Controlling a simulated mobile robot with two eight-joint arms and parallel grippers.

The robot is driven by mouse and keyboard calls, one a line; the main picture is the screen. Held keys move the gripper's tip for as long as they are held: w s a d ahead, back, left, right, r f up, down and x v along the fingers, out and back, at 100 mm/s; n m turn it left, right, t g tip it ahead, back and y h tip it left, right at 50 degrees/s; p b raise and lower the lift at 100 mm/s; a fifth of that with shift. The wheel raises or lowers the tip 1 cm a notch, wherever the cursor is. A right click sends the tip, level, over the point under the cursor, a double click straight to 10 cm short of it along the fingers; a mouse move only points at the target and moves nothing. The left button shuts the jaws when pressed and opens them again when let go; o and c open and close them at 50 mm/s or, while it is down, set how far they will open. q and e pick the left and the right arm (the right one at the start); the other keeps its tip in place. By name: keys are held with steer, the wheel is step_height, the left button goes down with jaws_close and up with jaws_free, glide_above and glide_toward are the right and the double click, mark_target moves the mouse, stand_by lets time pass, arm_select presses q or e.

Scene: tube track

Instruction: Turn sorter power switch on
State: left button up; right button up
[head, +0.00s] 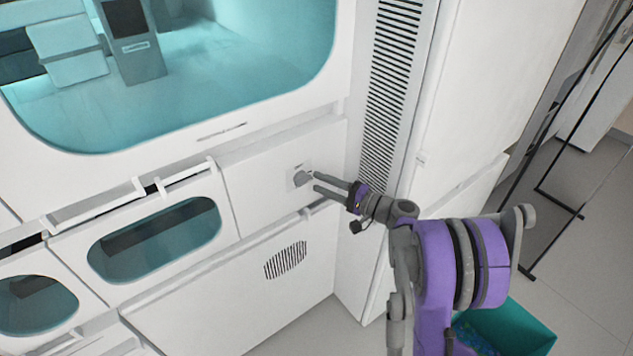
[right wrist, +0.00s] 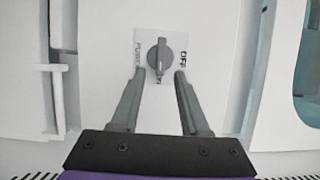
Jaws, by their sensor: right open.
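The sorter power switch (head: 301,177) is a grey rotary knob on a small light plate on the white front panel, below the large teal window. The right wrist view shows the knob (right wrist: 160,57) close up, with a label reading "OFF" on its right and another label, partly legible, on its left. My right gripper (head: 317,183) is open, its fingertips just short of the panel. In the right wrist view my right gripper (right wrist: 159,73) has one finger on each side of the knob's lower part, apart from it. My left gripper is not in view.
A white cabinet (head: 470,90) and a slotted vent strip (head: 388,85) stand right of the panel. Small teal-windowed drawers (head: 155,240) with handles lie to the left. A teal bin (head: 515,330) is on the floor at lower right.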

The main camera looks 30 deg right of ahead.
steer(key=v, duration=0.8)
steer(key=shift+s, duration=0.35)
steer(key=shift+d, duration=0.1)
steer(key=s+a+n+g+h+p, duration=0.15)
steer(key=a+g, duration=0.25)
steer(key=a, duration=0.5)
steer(key=s+a+n+g+p, duration=0.2)
steer(key=s+a+n+g, duration=0.15)
steer(key=a, duration=0.65)
steer(key=s+a+n+g+h+p, duration=0.1)
steer(key=s+n+h+p, duration=0.1)
steer(key=s, duration=0.5)
steer(key=s+a+n+g+h+p, duration=0.2)
steer(key=s+n+h, duration=0.2)
steer(key=s, duration=0.3)
steer(key=shift+a+r+n+h+p, duration=0.35)
steer(key=shift+r+n+p, duration=0.1)
steer(key=shift+n, duration=0.45)
